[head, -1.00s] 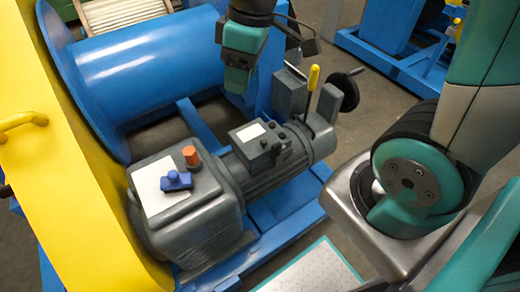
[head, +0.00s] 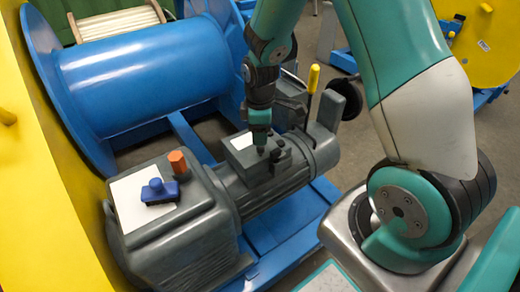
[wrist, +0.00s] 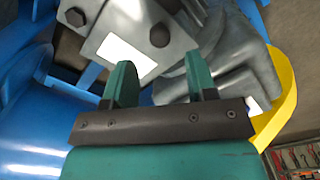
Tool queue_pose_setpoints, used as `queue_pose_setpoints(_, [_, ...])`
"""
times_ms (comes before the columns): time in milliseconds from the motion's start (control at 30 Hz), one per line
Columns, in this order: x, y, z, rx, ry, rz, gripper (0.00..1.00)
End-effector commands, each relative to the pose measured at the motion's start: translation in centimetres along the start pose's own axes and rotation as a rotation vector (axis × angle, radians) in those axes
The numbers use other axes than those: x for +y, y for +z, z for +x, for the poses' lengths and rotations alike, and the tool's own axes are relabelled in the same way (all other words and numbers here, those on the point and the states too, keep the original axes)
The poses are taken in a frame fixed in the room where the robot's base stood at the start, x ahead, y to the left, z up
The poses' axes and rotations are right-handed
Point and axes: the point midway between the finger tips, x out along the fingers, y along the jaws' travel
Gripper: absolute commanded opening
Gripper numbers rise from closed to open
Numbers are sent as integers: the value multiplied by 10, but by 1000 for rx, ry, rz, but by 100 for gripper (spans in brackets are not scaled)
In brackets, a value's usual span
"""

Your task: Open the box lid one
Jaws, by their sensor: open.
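A grey box (head: 232,160) with a white label and dark knobs on its lid sits on top of the grey motor (head: 285,180). The lid looks shut. In the wrist view, a grey block with a white label and dark hex bolts (wrist: 150,15) lies just beyond the fingers; it appears to be this box. My gripper (head: 262,150) points down at the box's right part in the head view. In the wrist view its two green fingers (wrist: 160,72) are apart with nothing held between them. I cannot tell whether a fingertip touches the lid.
A grey gearbox (head: 165,215) with an orange cap (head: 178,161) and a blue knob (head: 160,190) stands left of the motor. A blue drum (head: 140,75) lies behind. A yellow-handled lever (head: 313,80) and dark handwheel (head: 347,97) stand right of my gripper.

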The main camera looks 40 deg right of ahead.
Motion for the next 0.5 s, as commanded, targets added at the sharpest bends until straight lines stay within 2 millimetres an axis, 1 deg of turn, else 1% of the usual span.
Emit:
queue_pose_setpoints(33, [0, 0, 15, -2, -3, 0, 52])
queue_pose_setpoints(200, [0, 0, 42, 0, -1, 0, 52])
queue_pose_setpoints(333, [0, 0, 54, 1, 0, 0, 52])
queue_pose_setpoints(500, [0, 0, 59, 1, 1, 0, 52])
